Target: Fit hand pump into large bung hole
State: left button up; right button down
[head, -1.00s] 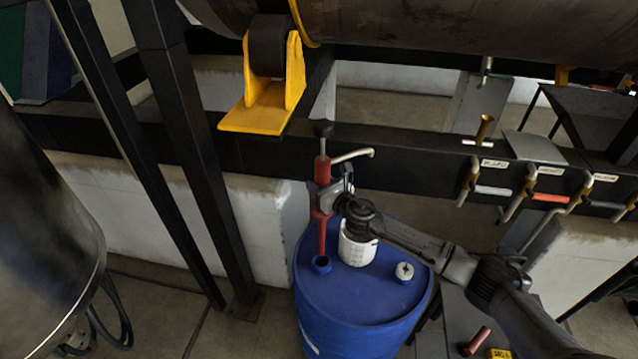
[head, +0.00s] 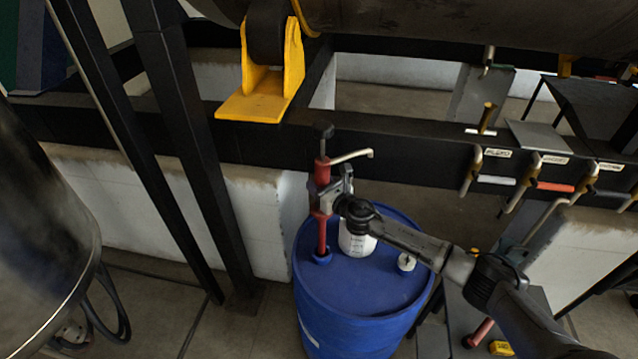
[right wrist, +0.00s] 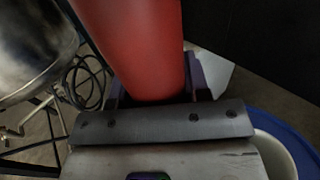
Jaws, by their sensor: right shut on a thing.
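The red hand pump (head: 322,182) stands about upright at the left part of the blue drum's lid (head: 345,284), with a black knob on top and a pale spout to the right. Its lower end meets the large bung hole (head: 322,258); how deep it sits in the hole I cannot tell. My right gripper (head: 322,200) is shut on the pump's red body. In the right wrist view the red pump body (right wrist: 132,45) fills the space between the jaws. My left gripper is not in view.
A white container (head: 355,240) stands on the lid just right of the pump. A small white cap (head: 406,262) is farther right. A yellow bracket (head: 265,85) and black beam are behind. A dark metal vessel (head: 40,230) stands at the left.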

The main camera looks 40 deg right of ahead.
jog(key=shift+f+b, duration=1.5)
jog(key=shift+f, duration=0.4)
jog(key=b, duration=0.4)
send_over(324, 236)
jog(key=w, duration=0.3)
jog(key=shift+s+f, duration=0.15)
jog(key=shift+f, duration=2.2)
jog(key=shift+f+b, duration=1.55)
jog(key=shift+f, duration=0.25)
jog(key=shift+f+b, duration=2.1)
jog(key=shift+f, duration=0.25)
jog(key=shift+f+b, duration=1.9)
jog(key=shift+f, duration=0.5)
jog(key=shift+b, duration=0.35)
